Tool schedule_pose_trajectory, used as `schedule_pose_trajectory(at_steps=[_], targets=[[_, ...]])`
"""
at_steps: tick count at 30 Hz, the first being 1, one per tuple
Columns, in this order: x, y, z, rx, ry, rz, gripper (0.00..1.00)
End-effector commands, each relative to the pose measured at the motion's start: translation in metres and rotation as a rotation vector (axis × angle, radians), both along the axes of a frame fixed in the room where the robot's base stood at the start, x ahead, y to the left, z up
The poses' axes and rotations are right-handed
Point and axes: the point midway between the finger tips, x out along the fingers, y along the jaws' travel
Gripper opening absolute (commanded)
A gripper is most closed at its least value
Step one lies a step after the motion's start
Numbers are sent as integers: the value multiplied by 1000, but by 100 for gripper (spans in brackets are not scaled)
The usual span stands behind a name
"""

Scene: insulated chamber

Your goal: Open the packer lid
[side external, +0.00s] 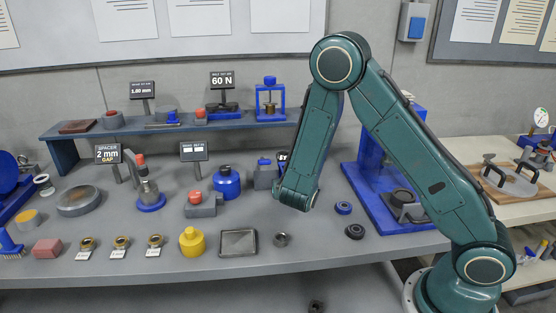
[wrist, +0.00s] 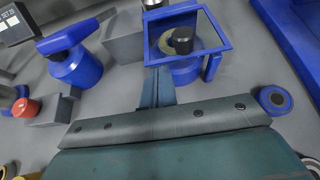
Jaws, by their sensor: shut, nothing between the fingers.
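The packer (wrist: 186,70) is a round blue body in the wrist view. A clear square lid (wrist: 207,43) with a blue rim lies over it, with a grey ring and dark plug showing through. A blue tab (wrist: 212,67) hangs at the lid's lower right corner. My gripper (wrist: 158,86) is shut and empty, its narrow teal fingers just below the lid's front edge in the picture. I cannot tell if they touch it. In the side external view my arm hides the packer and the gripper.
A blue bottle (wrist: 75,65) and a grey block (wrist: 125,45) stand left of the packer. A blue ring (side external: 343,208) lies on the bench (side external: 300,220) to the right. A blue press stand (side external: 375,190) rises further right. Bare bench lies between ring and packer.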

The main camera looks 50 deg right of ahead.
Motion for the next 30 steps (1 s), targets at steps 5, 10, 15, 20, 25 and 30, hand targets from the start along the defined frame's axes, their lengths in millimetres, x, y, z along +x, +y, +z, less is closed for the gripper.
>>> schedule_pose_trajectory(at_steps=[5, 10, 15, 20, 25, 30], targets=[[1, -1, 7, 30, 24, -2, 0], [2, -2, 16, 74, 65, -2, 0], [3, -3, 24, 121, 113, -2, 0], [4, -3, 30, 134, 133, 1, 0], [5, -5, 37, 134, 132, 0, 0], [8, -9, 45, 156, 147, -3, 0]])
